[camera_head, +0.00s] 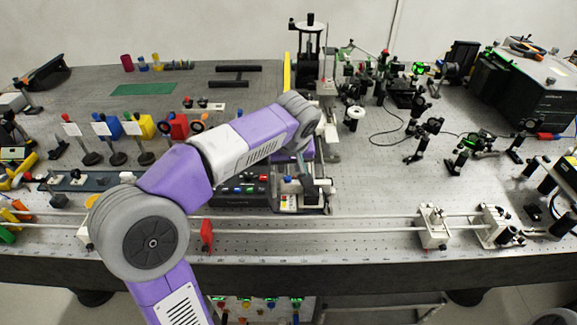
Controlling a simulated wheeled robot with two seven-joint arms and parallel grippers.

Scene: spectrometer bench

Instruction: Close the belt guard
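My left arm reaches from the bottom left over the bench to the machine (325,75) at the centre back. My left gripper (307,184) points down at the machine's front, beside its white and metal parts. The fingers are small and dark, and I cannot tell whether they are open or shut. A narrow yellow upright panel (287,72) stands at the machine's left side and may be the belt guard. Its lower part is hidden behind my arm, so I cannot tell its hinge or how far it stands open. My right gripper is not in view.
A button box (240,190) sits left of the gripper. Long rails (350,226) run along the front edge with a red holder (206,235) and white carriages (433,228). Optics mounts crowd the right, near a black box (525,90). Coloured holders (140,127) stand at left.

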